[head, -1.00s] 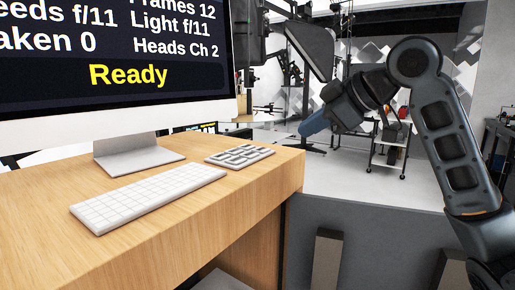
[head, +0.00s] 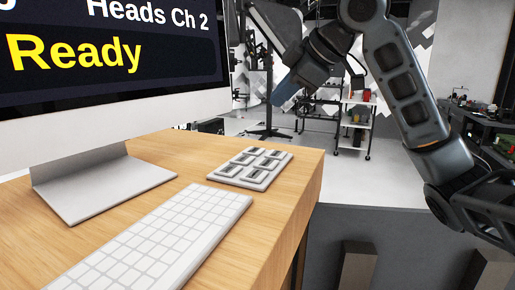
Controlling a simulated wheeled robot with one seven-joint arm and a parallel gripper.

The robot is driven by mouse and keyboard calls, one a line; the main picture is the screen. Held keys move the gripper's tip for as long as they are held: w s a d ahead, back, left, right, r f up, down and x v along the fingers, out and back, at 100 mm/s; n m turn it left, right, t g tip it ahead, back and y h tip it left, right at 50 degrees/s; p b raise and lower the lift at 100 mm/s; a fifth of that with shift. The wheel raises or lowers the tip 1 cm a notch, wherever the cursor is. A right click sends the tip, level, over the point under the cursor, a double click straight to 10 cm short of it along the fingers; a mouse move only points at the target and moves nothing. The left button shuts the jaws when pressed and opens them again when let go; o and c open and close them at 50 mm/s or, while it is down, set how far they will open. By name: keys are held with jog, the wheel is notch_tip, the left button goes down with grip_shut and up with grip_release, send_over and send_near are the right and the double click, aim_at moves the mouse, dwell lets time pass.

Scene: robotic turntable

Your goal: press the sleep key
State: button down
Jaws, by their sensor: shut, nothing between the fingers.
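A small grey keypad (head: 250,168) with several large labelled keys lies on the wooden desk, near its right end. The labels are too small to read, so I cannot tell which key is the sleep key. A white keyboard (head: 160,240) lies on the desk in front of it, nearer to me. My gripper (head: 281,99) is shut and empty. In the picture it is above and to the right of the keypad, apart from it and pointing down to the left.
A large monitor (head: 110,60) reading "Ready" stands on a metal foot (head: 100,185) at the left. The desk (head: 290,195) ends just right of the keypad. A wheeled cart (head: 355,125) and a dark bench (head: 485,135) stand farther back.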

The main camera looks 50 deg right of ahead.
aim_at(279, 155)
jog(key=shift+w, duration=0.15)
notch_tip(279, 155, down, 9)
jog(key=b, duration=0.7)
jog(key=shift+r, duration=0.15)
dwell(2.0)
jog(key=shift+f, duration=0.4)
jog(key=shift+f+b, duration=0.4)
jog(key=shift+b, duration=0.05)
dwell(0.5)
jog(key=shift+r, duration=0.1)
dwell(0.3)
jog(key=shift+r+p, duration=0.7)
jog(key=shift+p, duration=0.05)
